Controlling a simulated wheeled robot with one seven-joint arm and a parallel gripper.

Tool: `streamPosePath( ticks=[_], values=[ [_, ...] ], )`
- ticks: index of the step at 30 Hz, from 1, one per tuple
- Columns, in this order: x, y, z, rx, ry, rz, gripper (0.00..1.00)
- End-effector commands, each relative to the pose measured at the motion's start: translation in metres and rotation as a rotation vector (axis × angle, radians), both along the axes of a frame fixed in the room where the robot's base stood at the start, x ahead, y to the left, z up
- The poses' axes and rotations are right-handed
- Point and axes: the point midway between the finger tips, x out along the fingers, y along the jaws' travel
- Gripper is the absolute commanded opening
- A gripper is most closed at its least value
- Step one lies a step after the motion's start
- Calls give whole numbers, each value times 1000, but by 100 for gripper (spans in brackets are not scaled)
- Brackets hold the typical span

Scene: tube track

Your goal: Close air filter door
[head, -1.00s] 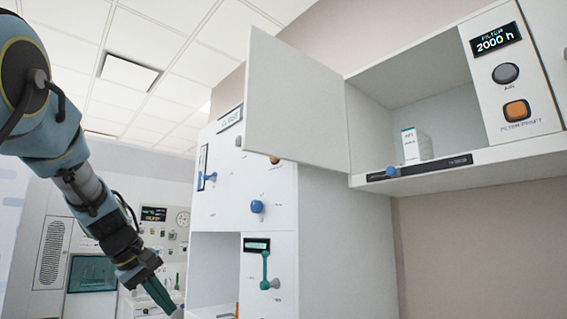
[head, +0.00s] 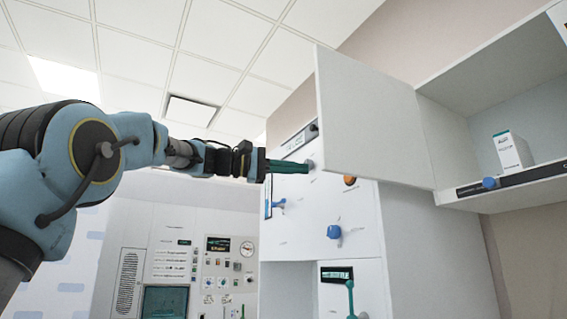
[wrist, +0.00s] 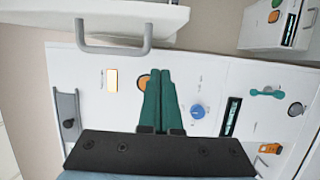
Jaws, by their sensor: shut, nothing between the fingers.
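The air filter door (head: 370,120) is a flat white panel that stands swung open from a white wall cabinet (head: 500,195); the head view shows its plain face. In the wrist view, a white panel with a grey bar handle (wrist: 115,48), likely the same door (wrist: 110,12), spans the top left. My gripper (head: 311,167) points right in the head view, its green fingers just left of the door's free edge. It also shows in the wrist view (wrist: 160,72), with the fingers together and empty, below the handle. I see no contact with the door.
A white box (head: 513,150) stands inside the open cabinet, behind a front lip with a blue knob (head: 490,183). A tall white unit (head: 345,215) with knobs stands below and behind the door. A control wall (head: 200,270) is further back.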

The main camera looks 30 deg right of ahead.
Motion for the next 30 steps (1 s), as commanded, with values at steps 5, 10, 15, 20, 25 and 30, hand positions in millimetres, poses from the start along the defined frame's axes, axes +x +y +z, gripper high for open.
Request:
streamPosePath(
  ticks=[5, 10, 15, 20, 25, 30],
  values=[
    [-14, -37, 4, 3, 2, -3, 0],
    [-35, -37, 1, 3, 0, 1, 0],
    [-49, -35, 0, 2, 0, 3, 0],
    [-53, -35, -1, 2, 0, 3, 0],
    [-54, -35, -1, 2, 0, 3, 0],
    [-54, -34, -1, 2, -1, 5, 0]
  ],
)
